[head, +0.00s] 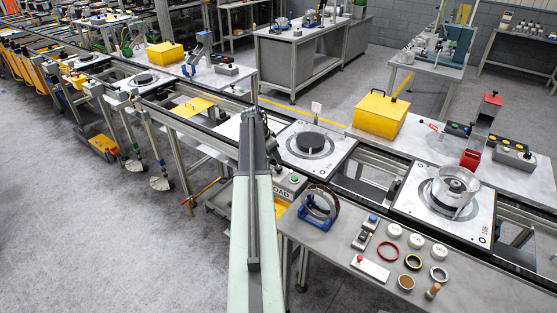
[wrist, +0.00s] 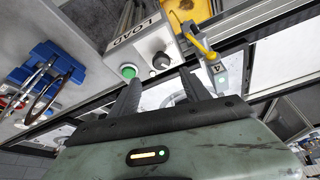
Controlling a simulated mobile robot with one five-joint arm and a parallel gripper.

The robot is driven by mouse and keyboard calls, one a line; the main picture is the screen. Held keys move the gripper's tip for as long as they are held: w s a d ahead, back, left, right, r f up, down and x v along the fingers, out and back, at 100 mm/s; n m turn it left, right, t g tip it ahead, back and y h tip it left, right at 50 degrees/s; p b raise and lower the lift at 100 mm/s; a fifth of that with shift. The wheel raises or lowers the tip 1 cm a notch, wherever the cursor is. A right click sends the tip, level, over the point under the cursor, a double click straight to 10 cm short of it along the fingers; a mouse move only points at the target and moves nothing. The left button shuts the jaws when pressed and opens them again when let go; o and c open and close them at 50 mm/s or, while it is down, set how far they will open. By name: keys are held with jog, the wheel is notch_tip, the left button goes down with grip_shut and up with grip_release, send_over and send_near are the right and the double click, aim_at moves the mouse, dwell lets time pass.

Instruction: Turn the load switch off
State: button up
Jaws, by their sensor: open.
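The load switch box (wrist: 150,48) is a grey box marked LOAD, with a green button (wrist: 128,71) and a black knob (wrist: 160,61) in the wrist view. Its pointing direction is too small to read. My gripper (wrist: 160,83) is open, and its two dark fingers point toward the box. The knob appears between and just beyond the fingertips, with no clear contact. In the head view the box (head: 291,184) shows right of my arm, partly hidden by it. My gripper (head: 262,125) there is at the arm's far end, over the conveyor line.
A grey bench (head: 455,295) at right holds a blue stand with a ring (head: 320,204) close to the box, plus rings and buttons. A yellow handle (wrist: 199,43) is right of the knob. A pallet (head: 330,165) with a dark disc lies on the conveyor.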

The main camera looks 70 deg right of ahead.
aim_at(279, 168)
jog(key=b+x, duration=0.7)
jog(key=x, duration=0.1)
jog(key=shift+w+a, duration=0.15)
